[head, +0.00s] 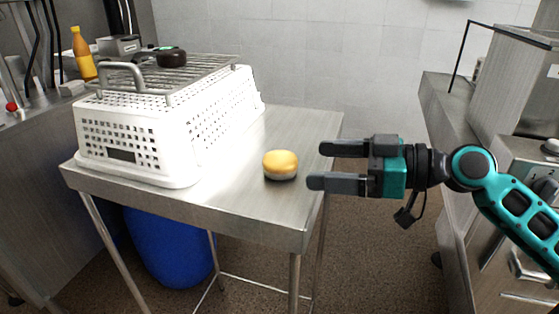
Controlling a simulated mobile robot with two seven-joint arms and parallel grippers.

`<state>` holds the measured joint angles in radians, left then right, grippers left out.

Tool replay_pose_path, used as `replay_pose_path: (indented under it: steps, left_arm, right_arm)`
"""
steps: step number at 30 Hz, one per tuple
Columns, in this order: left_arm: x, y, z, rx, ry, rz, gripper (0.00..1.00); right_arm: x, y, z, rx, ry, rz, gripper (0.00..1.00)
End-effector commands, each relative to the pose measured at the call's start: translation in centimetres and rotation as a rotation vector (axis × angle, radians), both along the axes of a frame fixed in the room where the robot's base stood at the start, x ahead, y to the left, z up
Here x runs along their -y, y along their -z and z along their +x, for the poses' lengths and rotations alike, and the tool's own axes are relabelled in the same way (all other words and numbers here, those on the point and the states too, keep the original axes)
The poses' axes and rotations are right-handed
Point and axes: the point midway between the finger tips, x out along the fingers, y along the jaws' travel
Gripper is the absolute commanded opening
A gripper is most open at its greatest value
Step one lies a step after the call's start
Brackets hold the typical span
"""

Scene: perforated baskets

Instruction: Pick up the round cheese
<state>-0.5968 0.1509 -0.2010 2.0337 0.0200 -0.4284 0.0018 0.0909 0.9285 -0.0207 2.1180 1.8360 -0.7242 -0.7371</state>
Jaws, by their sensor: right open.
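My left gripper does not show.
An upside-down white perforated basket (213,110) fills the left of the table, with a metal rack (205,70) and a dark round object (171,57) on top. An orange bottle (83,55) stands behind. A blue barrel (170,250) is under the table. The tabletop around the cheese is clear.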

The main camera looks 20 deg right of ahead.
Motion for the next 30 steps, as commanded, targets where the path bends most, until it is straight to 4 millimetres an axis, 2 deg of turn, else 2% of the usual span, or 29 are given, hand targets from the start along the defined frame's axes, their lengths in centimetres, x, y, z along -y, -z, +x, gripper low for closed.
replay_pose_path:
  steps: [9, 14, 24, 30]
  left_arm:
    - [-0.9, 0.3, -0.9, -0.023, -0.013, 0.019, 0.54]
    - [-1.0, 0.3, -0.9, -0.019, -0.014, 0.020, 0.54]
    - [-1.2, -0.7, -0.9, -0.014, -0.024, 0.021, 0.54]
    - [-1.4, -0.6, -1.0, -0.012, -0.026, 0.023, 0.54]
  right_arm:
    - [-3.6, 0.4, 2.5, 0.000, 0.002, 0.003, 0.91]
    - [-4.3, 0.7, 3.0, 0.000, 0.002, 0.001, 0.91]
    - [-7.9, 1.2, 5.5, -0.001, 0.002, 0.003, 0.91]
    - [-8.6, 1.5, 5.9, -0.001, 0.002, 0.000, 0.91]
